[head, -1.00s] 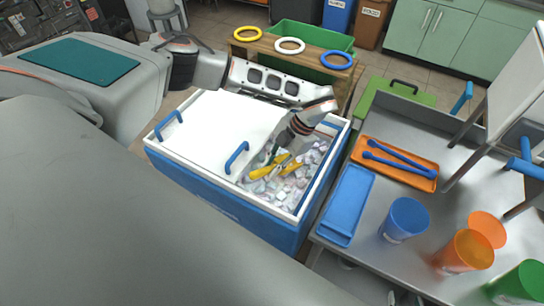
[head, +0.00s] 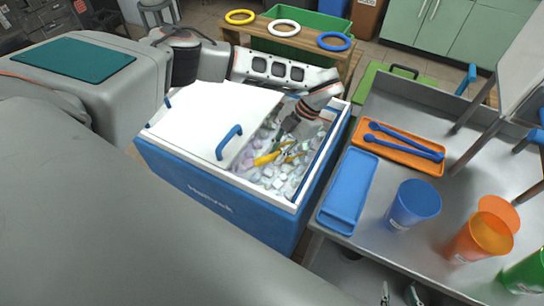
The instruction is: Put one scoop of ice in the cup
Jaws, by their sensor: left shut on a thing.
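The ice cooler (head: 205,205) is a blue chest with a white rim, partly covered by a white lid (head: 215,115) with blue handles. Ice (head: 288,178) fills its open right part. My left gripper (head: 286,148) reaches down into the opening and is shut on a yellow scoop (head: 266,159), which lies low against the ice. Whether the scoop holds ice is hard to tell. A blue cup (head: 413,205) stands upright on the metal counter, right of the cooler. My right gripper (head: 399,296) shows at the bottom edge, its fingertips apart and empty, below the counter's front.
On the counter (head: 375,235) are a blue tray (head: 348,192), an orange tray (head: 400,158) with blue tongs (head: 400,140), orange cups (head: 480,238) and a green cup (head: 527,274). A wooden rack (head: 270,45) with coloured rings stands behind the cooler.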

